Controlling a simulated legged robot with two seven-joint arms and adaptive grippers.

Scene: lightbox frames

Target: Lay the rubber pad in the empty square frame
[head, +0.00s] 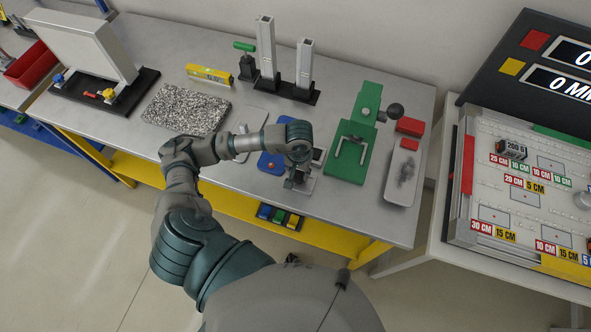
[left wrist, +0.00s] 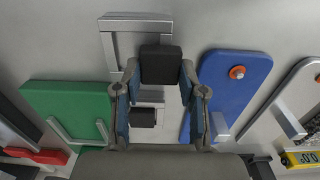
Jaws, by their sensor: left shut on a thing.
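My left gripper (head: 298,172) is shut on a black rubber pad (left wrist: 161,65), which sits between its two fingertips in the left wrist view. The silver square frame (left wrist: 105,45) with an open middle lies just beyond the pad there, and the pad covers its lower right corner. In the head view this frame (head: 306,187) shows on the bench at the near side of the gripper. A second black block (left wrist: 143,117) shows between the finger bases, beside pale metal; it seems to lie in another frame, partly hidden. I cannot tell the pad's height above the bench.
A blue plate with an orange knob (head: 272,162) is close on the left, and a green board with a handle (head: 350,152) is close on the right. Farther right is a grey plate (head: 402,175). Two metal posts (head: 266,50) stand behind. The bench's front edge is near.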

